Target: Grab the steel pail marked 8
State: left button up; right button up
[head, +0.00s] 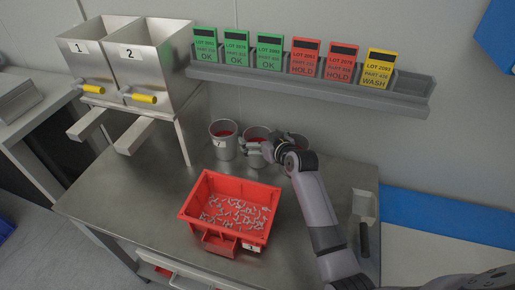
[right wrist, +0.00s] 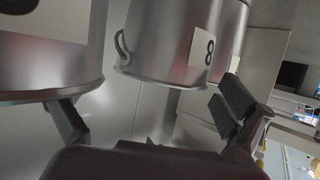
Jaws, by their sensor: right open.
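In the right wrist view a steel pail with a white label marked 8 (right wrist: 178,38) stands just beyond my right gripper (right wrist: 150,106), between the lines of its two spread fingers. The gripper is open and empty, with a gap to the pail. In the head view the right gripper (head: 258,151) is at the middle pail (head: 256,132) of a row of three along the wall. The gripper hides part of that pail and its label cannot be read. The pail to its left (head: 223,140) reads 7. My left gripper is out of view.
A second pail (right wrist: 45,65) fills the left of the wrist view, close to one finger. The third pail (head: 298,140) is partly behind my right wrist. A red bin (head: 190,212) of small parts, two numbered hoppers (head: 146,62) and a scoop (head: 364,205) are nearby.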

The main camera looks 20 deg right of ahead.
aim_at(255, 133)
jog(key=shift+x, duration=1.15)
jog(key=shift+c, duration=0.4)
jog(key=c, duration=1.7)
